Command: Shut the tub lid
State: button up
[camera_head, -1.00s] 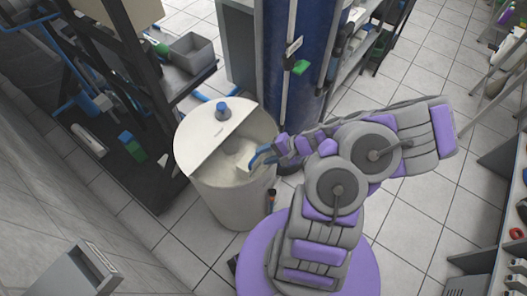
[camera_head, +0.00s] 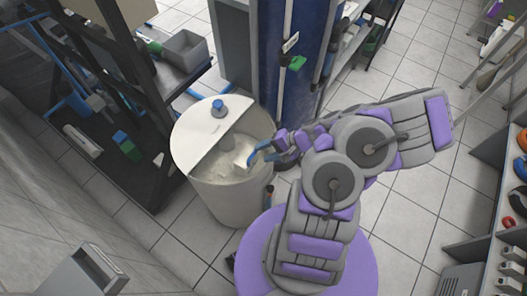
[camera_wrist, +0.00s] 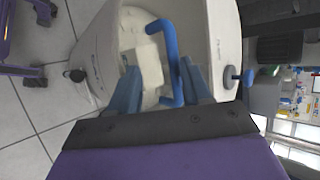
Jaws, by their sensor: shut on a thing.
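The round white tub (camera_head: 225,201) stands on the floor left of my arm. Its half-round white lid (camera_head: 200,130), with a blue knob (camera_head: 219,105), covers the far-left part of the top. The near-right part is open and shows pale contents. My gripper (camera_head: 265,152) is at the open side, with its fingers by a blue bent handle (camera_wrist: 170,55) that has a pale block (camera_wrist: 147,65) beside it over the opening. My gripper is shut on the blue handle. In the wrist view the knob (camera_wrist: 232,77) shows at the right.
A dark blue column (camera_head: 285,80) stands just behind the tub. A black rack (camera_head: 110,90) with a grey bin (camera_head: 185,50) is at the left. Shelves with several items line the right edge. Tiled floor lies open between the column and the right shelves.

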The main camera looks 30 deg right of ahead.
jog(key=shift+d+f+p+v, duration=0.45)
jog(key=shift+p+v, duration=1.6)
jog(key=shift+v, duration=6.7)
jog(key=w+a+r+n+g+h, duration=0.1)
jog(key=a+r+n+g, duration=0.6)
jog(key=a+r, duration=0.75)
jog(key=s+a+r+n+h, duration=0.4)
jog(key=s+a+r+h, duration=0.3)
jog(key=s, duration=0.5)
jog(key=a+r, duration=0.1)
jog(key=a, duration=0.1)
jog(key=shift+s+a+n+g, duration=0.3)
jog(key=shift+s+g, duration=0.1)
jog(key=shift+d, duration=0.15)
